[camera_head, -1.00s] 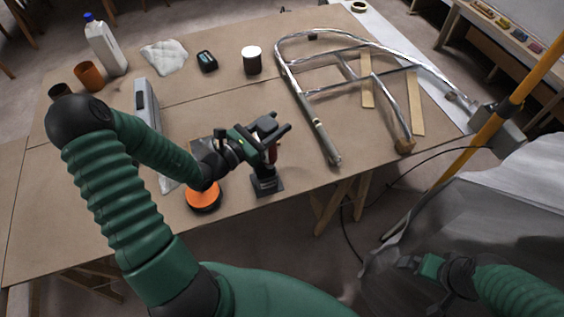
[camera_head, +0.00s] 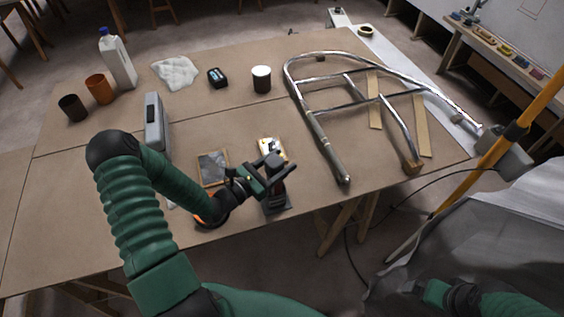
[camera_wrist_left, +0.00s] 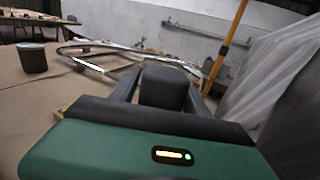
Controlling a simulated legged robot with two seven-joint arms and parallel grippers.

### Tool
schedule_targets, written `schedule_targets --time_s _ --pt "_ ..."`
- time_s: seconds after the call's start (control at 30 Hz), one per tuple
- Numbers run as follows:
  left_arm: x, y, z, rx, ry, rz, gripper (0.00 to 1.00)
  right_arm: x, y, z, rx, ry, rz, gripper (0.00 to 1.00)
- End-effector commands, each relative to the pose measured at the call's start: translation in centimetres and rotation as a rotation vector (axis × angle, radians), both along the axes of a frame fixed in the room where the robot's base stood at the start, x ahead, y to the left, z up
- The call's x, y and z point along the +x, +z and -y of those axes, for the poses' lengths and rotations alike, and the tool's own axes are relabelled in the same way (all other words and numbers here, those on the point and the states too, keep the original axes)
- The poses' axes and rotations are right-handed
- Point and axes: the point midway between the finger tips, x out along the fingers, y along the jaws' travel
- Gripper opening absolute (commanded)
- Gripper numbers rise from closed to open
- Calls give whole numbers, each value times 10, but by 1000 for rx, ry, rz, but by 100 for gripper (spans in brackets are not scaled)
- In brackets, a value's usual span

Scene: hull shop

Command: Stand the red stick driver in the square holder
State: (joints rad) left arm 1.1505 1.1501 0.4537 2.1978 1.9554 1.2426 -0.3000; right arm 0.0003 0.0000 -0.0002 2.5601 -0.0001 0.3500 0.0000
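The red stick driver (camera_head: 279,187) stands about upright at my left gripper (camera_head: 283,168), with a dark top and a reddish body mostly covered by the gripper. The dark square holder (camera_head: 280,208) is directly below it near the table's front edge. The driver's lower end seems to be at the holder, but its seating is hidden. In the left wrist view the dark rounded top (camera_wrist_left: 165,88) sits between the two fingers, which appear shut on the driver. My right gripper (camera_head: 415,288) is low at the right, away from the table; its fingers are too unclear to read.
An orange disc (camera_head: 203,219) lies left of the holder, partly behind my arm. A dark plate (camera_head: 213,167) and a small yellowish box (camera_head: 271,150) lie behind the gripper. A metal tube frame (camera_head: 331,152) lies to the right. Cups, a bottle and a can (camera_head: 261,80) stand farther back.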

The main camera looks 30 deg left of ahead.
Motion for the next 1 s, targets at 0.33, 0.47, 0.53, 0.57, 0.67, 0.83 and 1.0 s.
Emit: schedule_targets --time_s 0.33,0.47,0.53,0.57,0.67,0.83,1.0 --pt "0 2 3 3 0 1 66 0 0 0 0 1 0 100" --pt "0 2 3 3 0 1 66 0 0 0 0 0 0 100" --pt "0 4 2 2 0 2 66 0 2 0 0 0 0 100" --pt "0 6 2 2 0 2 66 0 3 0 0 0 0 100" --pt "-12 4 -4 1 3 -2 66 0 0 0 0 0 0 100" --pt "-54 3 -18 1 5 -1 66 0 -5 0 0 1 0 100" --pt "-93 4 -30 1 5 0 66 0 -9 0 0 1 0 100"
